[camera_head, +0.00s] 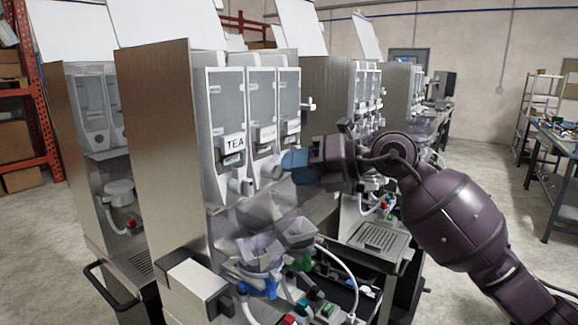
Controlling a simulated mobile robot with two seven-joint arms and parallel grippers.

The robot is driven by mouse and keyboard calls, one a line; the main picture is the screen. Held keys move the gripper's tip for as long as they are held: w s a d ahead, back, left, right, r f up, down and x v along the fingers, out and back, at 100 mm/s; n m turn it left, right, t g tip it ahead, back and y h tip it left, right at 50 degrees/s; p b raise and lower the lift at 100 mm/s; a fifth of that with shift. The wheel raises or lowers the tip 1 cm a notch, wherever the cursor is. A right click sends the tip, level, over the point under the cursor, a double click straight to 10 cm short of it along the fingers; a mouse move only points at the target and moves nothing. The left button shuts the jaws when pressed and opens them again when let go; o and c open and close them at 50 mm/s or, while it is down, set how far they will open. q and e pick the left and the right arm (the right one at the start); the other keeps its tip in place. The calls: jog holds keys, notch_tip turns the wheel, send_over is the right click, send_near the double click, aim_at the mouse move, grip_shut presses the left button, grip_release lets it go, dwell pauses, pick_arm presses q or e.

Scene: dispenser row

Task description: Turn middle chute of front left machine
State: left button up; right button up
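The front machine (155,150) is a tall steel dispenser with three clear canisters side by side; the left one carries a TEA label (234,143). White chutes stick out below the canisters. The left chute (241,186) is in plain view. The middle chute (269,169) points out just left of my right gripper (291,163). The gripper's blue fingertips are at or very near the middle chute's outer end; contact is unclear. How far the fingers are apart is not clear from this side. The right chute is hidden by the gripper. My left gripper is out of view.
Mixing bowls (261,250) with blue and green parts and hoses sit below the chutes. Another dispenser (90,140) stands at the left, and more line up behind at the right. A drip tray (378,238) juts out behind my arm.

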jog(key=shift+x, duration=1)
grip_shut()
